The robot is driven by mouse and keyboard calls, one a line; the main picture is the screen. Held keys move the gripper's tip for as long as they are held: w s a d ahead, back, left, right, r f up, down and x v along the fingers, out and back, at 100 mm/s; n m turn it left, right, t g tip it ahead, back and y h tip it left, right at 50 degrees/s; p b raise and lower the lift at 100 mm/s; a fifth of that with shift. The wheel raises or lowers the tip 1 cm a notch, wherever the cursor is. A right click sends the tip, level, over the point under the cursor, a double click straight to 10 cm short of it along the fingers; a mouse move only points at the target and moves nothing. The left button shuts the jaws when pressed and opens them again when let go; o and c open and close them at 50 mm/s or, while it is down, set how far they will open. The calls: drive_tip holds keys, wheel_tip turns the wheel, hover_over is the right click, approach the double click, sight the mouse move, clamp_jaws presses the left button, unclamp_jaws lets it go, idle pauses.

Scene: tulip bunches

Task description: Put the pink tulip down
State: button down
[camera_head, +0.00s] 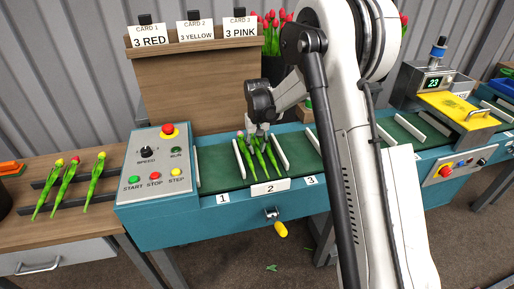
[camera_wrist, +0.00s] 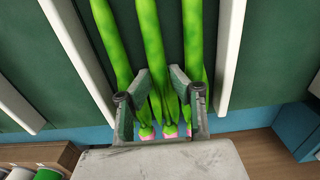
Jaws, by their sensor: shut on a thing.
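Three pink-headed tulips lie side by side on the green belt (camera_head: 213,167) in the slot marked 2, between white dividers. In the wrist view my gripper (camera_wrist: 162,76) straddles the middle pink tulip (camera_wrist: 152,40), its fingers shut on the stem just short of the pink head. The other two are the left tulip (camera_wrist: 110,40) and the right tulip (camera_wrist: 193,40), close outside the fingers. In the head view my gripper (camera_head: 260,133) is low over the flower ends. The held stem looks level with its neighbours; whether it touches the belt I cannot tell.
Three more tulips (camera_head: 68,185) lie on a dark rack on the wooden table at left. A control box (camera_head: 155,165) stands left of the belt. Cards reading 3 red, 3 yellow and 3 pink (camera_head: 240,30) stand behind. A yellow-topped machine (camera_head: 460,110) is at right.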

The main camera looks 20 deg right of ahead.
sight(257, 148)
drive_tip(key=c, duration=1.9)
unclamp_jaws()
drive_tip(key=shift+f, duration=0.1)
drive_tip(key=shift+o, duration=0.2)
wheel_tip(257, 148, up, 12)
drive_tip(key=p, duration=0.1)
drive_tip(key=s+r+t, duration=0.2)
drive_tip(key=s+r, duration=0.7)
drive_tip(key=s+r+t, duration=0.2)
drive_tip(key=s+r, duration=0.1)
drive_tip(key=s, duration=0.6)
drive_tip(key=s+r+t, duration=0.1)
drive_tip(key=s+r, duration=0.1)
drive_tip(key=s, duration=0.8)
drive_tip(key=s+f+t, duration=0.2)
drive_tip(key=s+f, duration=0.1)
drive_tip(key=s, duration=0.7)
drive_tip(key=shift+f, duration=0.35)
